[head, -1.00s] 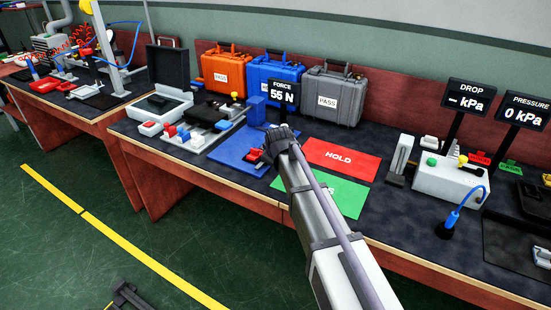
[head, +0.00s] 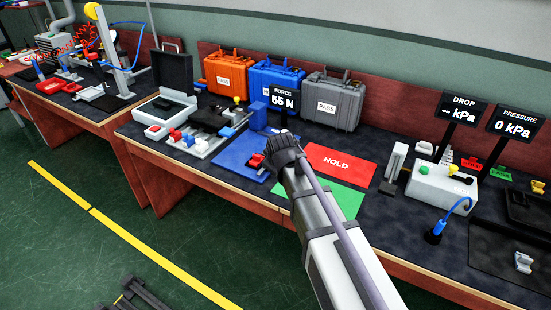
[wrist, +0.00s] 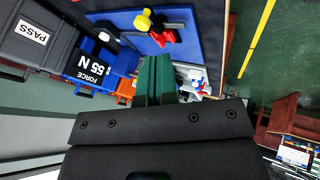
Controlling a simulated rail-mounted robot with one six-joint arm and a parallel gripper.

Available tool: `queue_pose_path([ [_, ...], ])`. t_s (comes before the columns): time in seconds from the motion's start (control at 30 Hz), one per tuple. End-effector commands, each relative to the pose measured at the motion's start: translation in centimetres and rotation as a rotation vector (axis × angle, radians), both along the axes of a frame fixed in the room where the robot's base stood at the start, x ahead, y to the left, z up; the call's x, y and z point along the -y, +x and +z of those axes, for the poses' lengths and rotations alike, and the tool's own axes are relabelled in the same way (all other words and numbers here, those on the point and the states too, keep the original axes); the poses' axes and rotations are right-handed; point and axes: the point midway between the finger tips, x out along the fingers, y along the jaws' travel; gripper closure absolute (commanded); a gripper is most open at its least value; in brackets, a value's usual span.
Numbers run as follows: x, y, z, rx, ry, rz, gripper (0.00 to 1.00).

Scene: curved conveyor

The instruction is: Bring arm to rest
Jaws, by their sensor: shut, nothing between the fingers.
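My gripper (wrist: 153,82) shows in the wrist view as two dark green fingers pressed together, with nothing between them. In the head view, my arm reaches up from the lower right. Its dark end (head: 284,145) is over the bench, and the fingertips are hidden there. It appears just right of a small red part (head: 256,160) on a blue plate (head: 233,158). The wrist view shows a red part with a yellow knob (wrist: 158,32) on a blue surface, apart from the fingers.
A red HOLD mat (head: 350,157) and a green mat (head: 345,200) lie by my arm. Behind stand orange (head: 222,75), blue (head: 285,72) and grey (head: 320,85) cases and a FORCE display (head: 283,97) reading 55 N. A grey-white box (head: 445,188) is at right.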

Motion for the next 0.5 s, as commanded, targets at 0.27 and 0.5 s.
queue_pose_path([
  [0.27, 0.0, 0.0, -0.1, 0.0, 0.0, 0.0, 1.0],
  [0.5, 0.2, -1.2, -0.7, -0.063, 0.046, -0.086, 1.0],
])
